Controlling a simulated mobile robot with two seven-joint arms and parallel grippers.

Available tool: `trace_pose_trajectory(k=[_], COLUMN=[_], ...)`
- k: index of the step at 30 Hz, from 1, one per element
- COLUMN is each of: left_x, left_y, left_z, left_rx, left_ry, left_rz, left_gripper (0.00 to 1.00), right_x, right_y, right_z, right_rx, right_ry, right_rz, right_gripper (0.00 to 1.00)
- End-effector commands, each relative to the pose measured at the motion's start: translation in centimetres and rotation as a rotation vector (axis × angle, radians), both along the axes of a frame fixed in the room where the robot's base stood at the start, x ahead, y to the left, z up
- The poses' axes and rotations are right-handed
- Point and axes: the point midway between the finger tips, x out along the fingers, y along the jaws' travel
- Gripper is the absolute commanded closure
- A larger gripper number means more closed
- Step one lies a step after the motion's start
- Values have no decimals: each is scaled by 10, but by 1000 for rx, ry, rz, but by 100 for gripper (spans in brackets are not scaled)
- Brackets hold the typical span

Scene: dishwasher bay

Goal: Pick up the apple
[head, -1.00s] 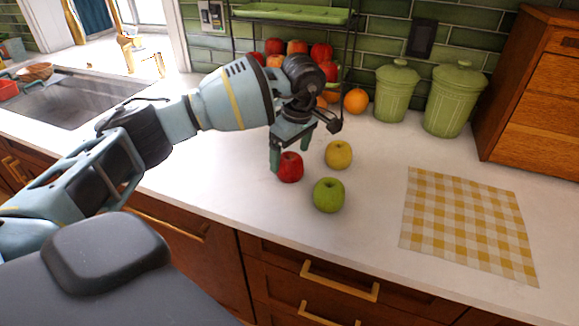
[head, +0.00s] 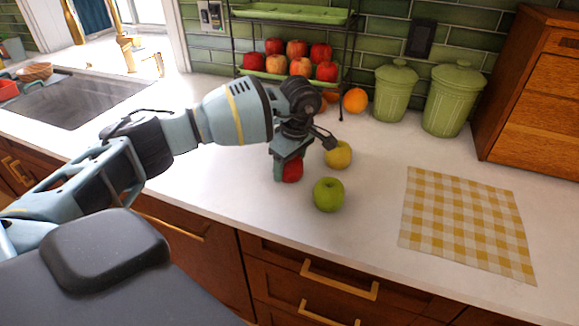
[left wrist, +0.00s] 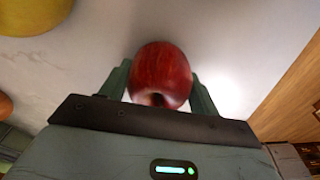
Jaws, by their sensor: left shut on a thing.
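A red apple (head: 292,171) is at the counter, partly hidden behind my left gripper in the head view. In the left wrist view the red apple (left wrist: 161,74) sits between the two fingers. My left gripper (head: 285,172) is shut on it, with a finger against each side. I cannot tell whether the apple is clear of the counter. A yellow apple (head: 339,156) stands just to the right, close to the gripper. A green apple (head: 328,195) stands in front and to the right. My right gripper is not in view.
A two-tier rack (head: 290,13) with several red apples stands at the back, an orange (head: 355,101) beside it. Green canisters (head: 394,90) and a wooden cabinet (head: 530,95) are at the back right.

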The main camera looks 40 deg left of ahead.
Motion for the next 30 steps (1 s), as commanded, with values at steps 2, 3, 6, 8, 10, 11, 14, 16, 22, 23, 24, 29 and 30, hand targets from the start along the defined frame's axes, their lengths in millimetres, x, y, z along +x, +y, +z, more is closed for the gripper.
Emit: trace_pose_trajectory(k=[2,3,6,8,10,11,14,16,22,23,24,29,30], left_x=[0,0,0,0,0,1,1,1,-11,-16,-22,-51,-59], left_y=[0,0,0,0,0,0,0,0,-8,-12,-16,-39,-45], left_z=[1,1,1,2,3,5,11,19,37,38,38,42,42], left_rx=[0,0,0,0,-1,-1,-1,0,0,0,1,-1,-1], left_ry=[-1,-1,-1,-2,-2,-2,-3,-4,1,0,0,-1,-2], left_rz=[0,0,0,0,0,0,0,-1,-4,-5,-6,-7,-6], left_gripper=[65,65,65,65,65,65,65,65,65,65,65,65,65], right_x=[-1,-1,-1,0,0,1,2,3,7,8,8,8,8], right_y=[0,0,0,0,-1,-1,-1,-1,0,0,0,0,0], right_z=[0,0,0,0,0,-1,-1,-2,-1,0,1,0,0], right_rx=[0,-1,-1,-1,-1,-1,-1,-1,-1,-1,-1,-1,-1], right_ry=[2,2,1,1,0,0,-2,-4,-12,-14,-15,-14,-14], right_rz=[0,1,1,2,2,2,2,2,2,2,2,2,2], right_gripper=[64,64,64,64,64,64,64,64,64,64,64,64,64])
